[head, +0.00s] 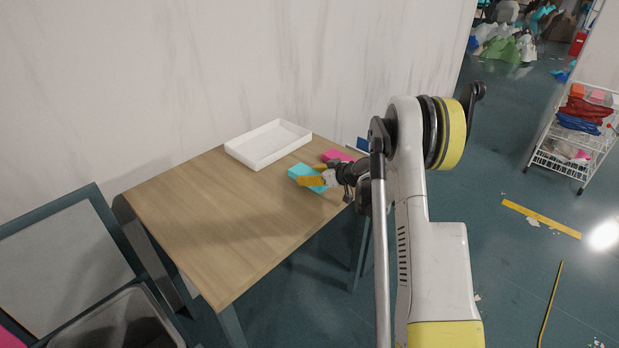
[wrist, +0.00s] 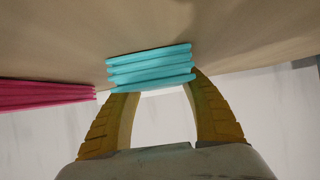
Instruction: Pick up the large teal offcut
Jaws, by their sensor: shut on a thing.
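The large teal offcut (head: 304,175) is over the right part of the wooden table (head: 200,215), between the yellow fingers of my gripper (head: 312,177). In the wrist view the teal offcut (wrist: 150,67) shows as a stack of thin layers. The fingertips of my gripper (wrist: 160,92) are shut on it, one at each side. I cannot tell whether the offcut still touches the tabletop.
A pink offcut (head: 337,156) lies just behind my gripper, and it also shows at the left in the wrist view (wrist: 45,95). An empty white tray (head: 290,131) stands at the table's back edge. The table's left half is clear. A wall rises behind.

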